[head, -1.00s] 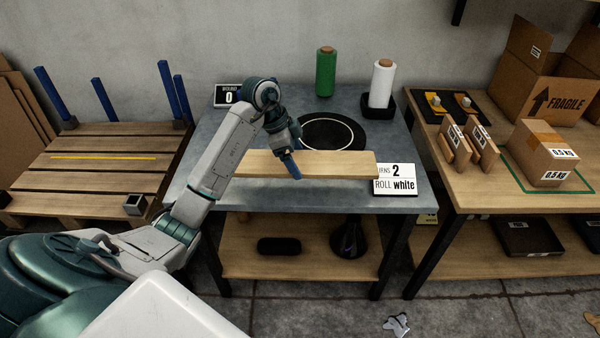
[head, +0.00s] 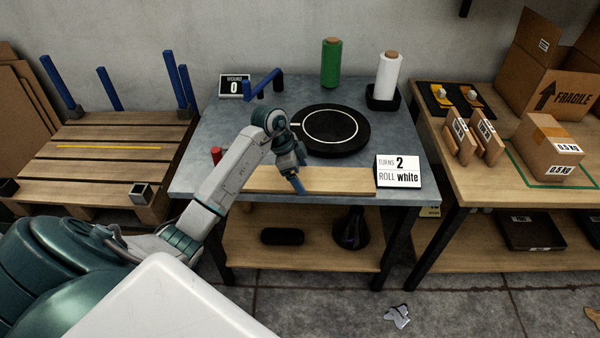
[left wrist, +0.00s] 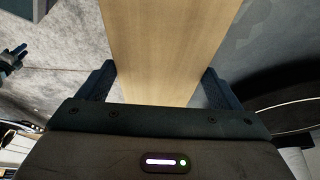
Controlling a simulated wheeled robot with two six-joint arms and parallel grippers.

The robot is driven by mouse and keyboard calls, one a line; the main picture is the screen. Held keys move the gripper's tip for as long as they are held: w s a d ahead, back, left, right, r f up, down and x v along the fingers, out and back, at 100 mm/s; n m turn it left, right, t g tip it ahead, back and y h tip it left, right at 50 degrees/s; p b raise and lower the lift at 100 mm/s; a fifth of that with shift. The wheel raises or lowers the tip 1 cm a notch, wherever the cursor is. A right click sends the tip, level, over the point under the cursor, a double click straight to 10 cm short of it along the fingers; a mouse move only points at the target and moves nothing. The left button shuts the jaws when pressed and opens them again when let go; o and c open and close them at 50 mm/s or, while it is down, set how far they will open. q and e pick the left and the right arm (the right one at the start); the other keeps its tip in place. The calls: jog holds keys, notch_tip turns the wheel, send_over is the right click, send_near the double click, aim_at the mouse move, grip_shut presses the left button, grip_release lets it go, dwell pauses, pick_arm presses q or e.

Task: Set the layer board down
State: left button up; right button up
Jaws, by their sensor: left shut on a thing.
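The layer board, a long pale wooden plank (head: 335,181), lies level along the front of the grey table (head: 408,150). My left gripper (head: 297,188) is shut on it near its middle, pointing down from above. In the left wrist view the board (left wrist: 170,45) runs between the two fingers (left wrist: 158,88). I cannot tell whether the board's underside touches the table top. My arm hides part of the board's left end. My right gripper is not in view.
A black turntable (head: 355,146) with a white ring lies behind the board. A sign (head: 398,171) reading 2 turns, roll white stands at the board's right end. Green (head: 331,63) and white (head: 386,76) rolls stand at the back. A pallet (head: 85,170) is at left.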

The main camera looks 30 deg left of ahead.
pick_arm(q)
jog(key=o, duration=1)
jog(key=shift+f, duration=0.1)
jog(key=shift+c, duration=0.2)
jog(key=v, duration=1.2)
jog(key=shift+b, duration=0.3)
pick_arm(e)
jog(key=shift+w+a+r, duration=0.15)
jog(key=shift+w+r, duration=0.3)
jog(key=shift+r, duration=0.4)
pick_arm(q)
jog(key=shift+d, duration=0.15)
